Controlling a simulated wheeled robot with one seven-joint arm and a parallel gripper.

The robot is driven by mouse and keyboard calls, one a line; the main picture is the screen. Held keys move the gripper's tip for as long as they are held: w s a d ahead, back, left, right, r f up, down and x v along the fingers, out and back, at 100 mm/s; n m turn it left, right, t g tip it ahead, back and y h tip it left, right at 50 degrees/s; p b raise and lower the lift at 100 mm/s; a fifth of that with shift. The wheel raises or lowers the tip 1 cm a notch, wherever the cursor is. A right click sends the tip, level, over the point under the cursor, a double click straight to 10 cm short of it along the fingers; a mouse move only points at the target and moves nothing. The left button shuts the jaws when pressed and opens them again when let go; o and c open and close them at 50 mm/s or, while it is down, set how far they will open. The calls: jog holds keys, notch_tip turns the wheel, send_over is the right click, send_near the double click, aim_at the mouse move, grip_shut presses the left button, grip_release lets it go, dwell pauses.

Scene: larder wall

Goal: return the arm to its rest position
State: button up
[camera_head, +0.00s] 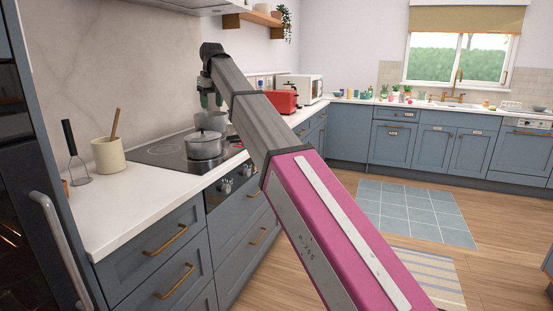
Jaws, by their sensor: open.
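My arm (245,100) reaches from the lower right up and forward toward the stove, its near link pink and its far links grey. My gripper (211,103) is at the far end, small in the picture and partly hidden by the arm. It points down above the cooktop, with its fingers apart and nothing seen between them. A steel pot with a lid (204,147) stands on the cooktop below it. A second pot (208,121) stands behind, partly hidden. I cannot tell the exact gap between the gripper and the pots.
The black cooktop (160,153) is set in a white counter (110,200). A red toaster (282,101) and a white microwave (304,87) are behind the arm. The floor at right is open, with rugs (410,210).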

jog(key=s+d+f+n, duration=0.1)
jog(key=d+f+n, duration=0.3)
jog(key=d+f, duration=0.5)
jog(key=s+d+f+n, duration=0.1)
jog(key=d+f+n, duration=0.4)
jog(key=f, duration=0.9)
jog(key=s+d+f+n, duration=0.1)
jog(key=d+f+n, duration=0.2)
jog(key=d+f, duration=0.65)
jog(key=s+d+f+n, duration=0.7)
jog(key=s+d+f, duration=0.3)
jog(key=f, duration=0.3)
jog(key=s+d+f+n+g+h, duration=0.1)
jog(key=s+d+f+n, duration=0.7)
jog(key=f, duration=0.5)
jog(key=shift+s+d+f, duration=0.15)
jog(key=shift+s+d, duration=0.7)
jog(key=shift+s, duration=0.35)
